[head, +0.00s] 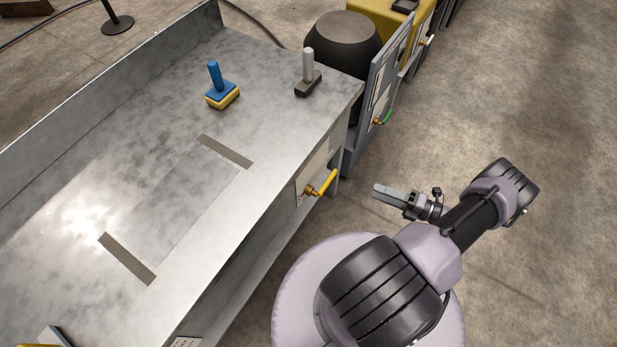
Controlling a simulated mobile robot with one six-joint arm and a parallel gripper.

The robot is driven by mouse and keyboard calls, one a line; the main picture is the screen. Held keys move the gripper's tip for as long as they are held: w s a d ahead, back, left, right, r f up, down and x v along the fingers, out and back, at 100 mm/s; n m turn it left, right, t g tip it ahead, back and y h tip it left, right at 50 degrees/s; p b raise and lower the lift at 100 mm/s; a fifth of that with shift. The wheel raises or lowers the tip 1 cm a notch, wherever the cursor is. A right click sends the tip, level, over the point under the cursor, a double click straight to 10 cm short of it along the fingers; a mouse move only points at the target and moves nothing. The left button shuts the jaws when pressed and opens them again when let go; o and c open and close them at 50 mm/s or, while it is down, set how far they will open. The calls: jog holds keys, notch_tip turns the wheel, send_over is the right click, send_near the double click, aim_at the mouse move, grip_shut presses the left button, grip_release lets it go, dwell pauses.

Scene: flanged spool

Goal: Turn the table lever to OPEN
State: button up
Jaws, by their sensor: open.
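The table lever (326,183) has a yellow handle on a brass-coloured body. It is mounted on a pale plate (312,172) on the table's right-hand side face, near the far end. The handle slants up and to the right in the picture. I cannot read any OPEN marking from here. My gripper (378,190) is to the right of the lever, apart from it, over the open floor. Its fingers point left towards the table side. It is open and holds nothing; the gap between the fingers is hard to make out.
A metal table (185,150) fills the left. A blue-and-yellow block with a post (221,92) and a dark block with a grey post (307,80) stand on it. Beyond it, a panel (388,75) carries a green-handled lever (386,115). Floor at right is clear.

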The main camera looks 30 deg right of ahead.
aim_at(332, 179)
notch_tip(332, 179, down, 4)
jog(key=s+a+m+t+h, duration=0.1)
jog(key=a+m+t+h, duration=0.1)
jog(key=m, duration=0.1)
jog(key=shift+y, duration=0.4)
jog(key=b+x, duration=0.1)
jog(key=x, duration=1.6)
jog(key=shift+d+b, duration=0.15)
jog(key=shift+b, duration=0.25)
jog(key=shift+c, duration=0.2)
grip_shut()
